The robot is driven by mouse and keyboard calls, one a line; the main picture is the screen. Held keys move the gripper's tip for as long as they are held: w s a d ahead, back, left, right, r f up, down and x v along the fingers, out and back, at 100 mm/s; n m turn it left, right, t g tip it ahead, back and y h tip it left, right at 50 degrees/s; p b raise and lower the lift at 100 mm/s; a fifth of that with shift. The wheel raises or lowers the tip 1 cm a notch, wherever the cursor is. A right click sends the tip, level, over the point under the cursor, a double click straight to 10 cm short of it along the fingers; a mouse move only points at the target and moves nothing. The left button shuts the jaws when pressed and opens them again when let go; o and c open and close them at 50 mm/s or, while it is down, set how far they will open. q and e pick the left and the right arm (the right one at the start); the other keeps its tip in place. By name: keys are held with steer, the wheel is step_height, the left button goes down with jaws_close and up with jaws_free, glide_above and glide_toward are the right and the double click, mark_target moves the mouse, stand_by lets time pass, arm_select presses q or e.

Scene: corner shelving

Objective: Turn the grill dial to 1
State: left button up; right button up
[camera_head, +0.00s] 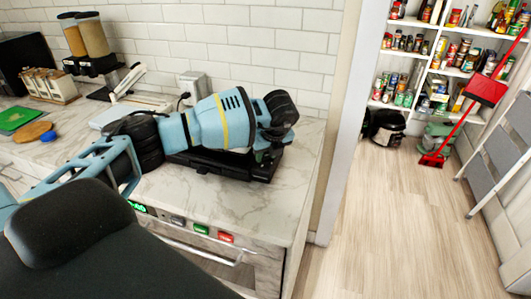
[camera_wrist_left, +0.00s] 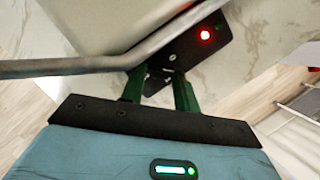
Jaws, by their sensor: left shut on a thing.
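A black grill (camera_head: 235,168) sits on the marble counter near its right corner, largely covered by my left arm. My left gripper (camera_head: 264,153) points down at the grill's right end. In the left wrist view, its green fingers (camera_wrist_left: 160,82) are closed around a small part at the edge of the grill's dark panel (camera_wrist_left: 218,50), seemingly the dial. The dial is mostly hidden between the fingers, and its setting cannot be read. A red light glows on the panel. My right gripper is not in view.
A metal bar (camera_wrist_left: 65,67) crosses just beyond the fingers in the wrist view. An oven handle (camera_head: 200,247) runs along the counter front. Cereal dispensers (camera_head: 85,40) stand back left. Floor (camera_head: 385,220) right of the counter is clear.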

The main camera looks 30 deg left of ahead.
arm_select(q)
steer(key=shift+s+m+t+h, duration=0.15)
steer(key=shift+m+t+h, duration=0.15)
steer(key=shift+m, duration=0.9)
steer(key=o, duration=1)
